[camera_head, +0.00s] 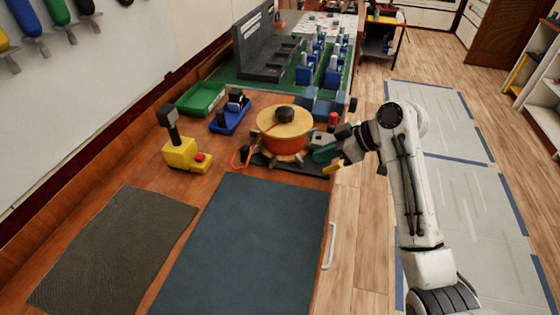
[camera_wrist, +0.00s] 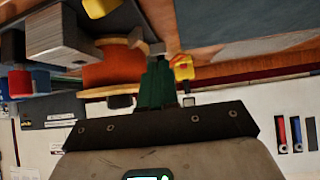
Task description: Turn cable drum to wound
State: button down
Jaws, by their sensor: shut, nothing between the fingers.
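The cable drum (camera_head: 284,127) stands on the bench with a pale wooden top flange, an orange wound body and a dark knob in the middle. An orange cable (camera_head: 236,160) runs from its left side. The drum also shows in the wrist view (camera_wrist: 112,66), left of my fingers. My gripper (camera_head: 318,155) is at the drum's right front side, with its green fingers shut and empty. The fingers (camera_wrist: 158,65) point toward the drum's edge in the wrist view. I cannot tell whether they touch it.
A yellow device with a red button (camera_head: 183,154) stands left of the drum. A green tray (camera_head: 202,98) and a blue holder (camera_head: 230,115) lie behind it. Blue breaker units (camera_head: 305,70) stand farther back. A dark blue mat (camera_head: 245,245) leaves free room in front.

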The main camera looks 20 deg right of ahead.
aim_at(273, 163)
jog(key=p+x, duration=0.1)
jog(key=x, duration=0.7)
jog(key=shift+w+a, duration=0.1)
jog(key=w+a, duration=0.2)
jog(key=shift+w+a+f+p, duration=0.15)
jog(key=shift+a+p, duration=0.1)
jog(key=shift+p, duration=0.15)
jog(key=shift+w+a, duration=0.3)
jog(key=shift+a, duration=0.05)
jog(key=shift+a, duration=0.15)
jog(key=shift+w+a+m, duration=0.1)
jog(key=shift+a+m, duration=0.1)
jog(key=shift+m, duration=0.1)
jog(key=shift+a+t+p, duration=0.1)
jog(key=shift+t+p, duration=0.2)
jog(key=shift+w+a+m+t+h+p, duration=0.3)
jog(key=shift+a+m+h, duration=0.2)
jog(key=shift+a+m, duration=0.15)
jog(key=shift+w+a+m+t+h+p, duration=0.35)
jog(key=shift+a+m+h, duration=0.15)
jog(key=shift+m, duration=0.15)
jog(key=w+a+m+t+h, duration=0.1)
jog(key=w+m+h, duration=0.1)
jog(key=shift+a+f+m, duration=0.1)
jog(key=shift+a+m, duration=0.3)
jog(key=shift+w+a+m+h+b, duration=0.3)
jog(key=shift+w+a+m+h, duration=0.05)
jog(key=shift+w+m+h, duration=0.5)
